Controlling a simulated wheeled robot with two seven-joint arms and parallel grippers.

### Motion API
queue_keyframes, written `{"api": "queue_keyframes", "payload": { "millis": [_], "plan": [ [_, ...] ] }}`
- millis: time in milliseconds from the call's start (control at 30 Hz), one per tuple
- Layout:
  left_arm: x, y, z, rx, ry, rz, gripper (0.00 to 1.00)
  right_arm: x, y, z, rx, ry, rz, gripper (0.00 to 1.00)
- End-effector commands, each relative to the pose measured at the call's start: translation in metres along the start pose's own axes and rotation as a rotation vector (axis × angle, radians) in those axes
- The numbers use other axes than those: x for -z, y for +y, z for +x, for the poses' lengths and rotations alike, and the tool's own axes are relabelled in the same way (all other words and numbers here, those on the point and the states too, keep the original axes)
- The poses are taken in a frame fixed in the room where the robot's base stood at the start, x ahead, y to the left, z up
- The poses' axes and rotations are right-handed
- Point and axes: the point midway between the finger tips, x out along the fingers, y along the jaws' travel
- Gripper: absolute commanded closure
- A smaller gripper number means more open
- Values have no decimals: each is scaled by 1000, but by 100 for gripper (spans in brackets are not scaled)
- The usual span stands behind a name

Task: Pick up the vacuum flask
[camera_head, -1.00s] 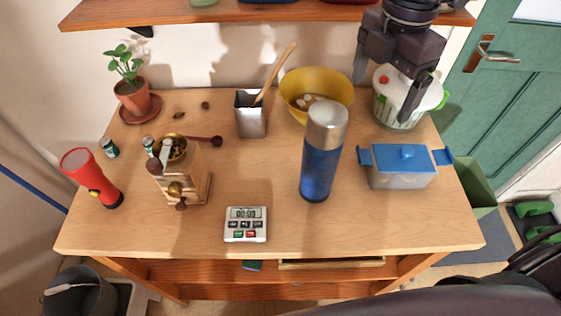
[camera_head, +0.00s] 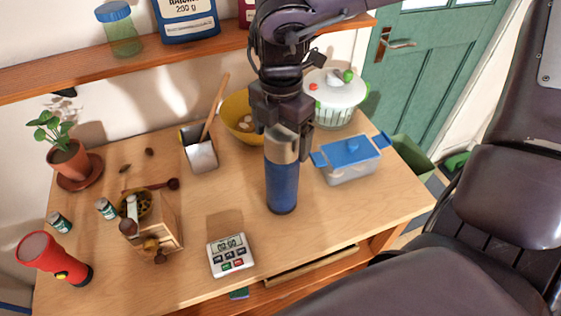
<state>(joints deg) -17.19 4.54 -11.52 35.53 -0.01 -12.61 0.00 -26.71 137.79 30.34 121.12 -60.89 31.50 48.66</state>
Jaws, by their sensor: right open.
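The vacuum flask (camera_head: 282,187), blue with a silver cap, stands upright on the wooden table, right of the kitchen timer. My right gripper (camera_head: 283,134) points down from above at the flask's silver top. Its jaws are open, with fingers on either side of the cap. The gripper body hides the top of the cap. I cannot tell whether either finger touches it. My left gripper is not in view.
A yellow bowl (camera_head: 237,112) stands close behind the flask, and a blue-lidded container (camera_head: 350,163) to its right. The white timer (camera_head: 231,255) and wooden coffee grinder (camera_head: 160,235) are to the left. A shelf (camera_head: 75,72) crosses above the back.

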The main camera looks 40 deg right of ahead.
Motion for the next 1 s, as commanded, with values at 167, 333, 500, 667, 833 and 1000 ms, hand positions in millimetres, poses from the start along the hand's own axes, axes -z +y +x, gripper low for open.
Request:
{"api": "queue_keyframes", "payload": {
  "millis": [167, 333, 500, 667, 833, 1000],
  "plan": [
    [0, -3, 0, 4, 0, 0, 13, 0, 0, 3, -1, 1, 0, 11],
    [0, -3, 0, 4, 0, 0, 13, 0, 0, 2, -1, 0, 0, 24],
    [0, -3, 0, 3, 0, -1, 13, 0, 0, 2, 0, 0, 0, 46],
    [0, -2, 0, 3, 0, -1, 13, 0, 0, 2, -1, 0, 0, 67],
    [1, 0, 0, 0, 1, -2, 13, 0, 0, 2, -1, 0, 0, 89],
    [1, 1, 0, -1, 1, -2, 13, 0, 0, 1, -2, -1, 0, 91]
  ]
}}
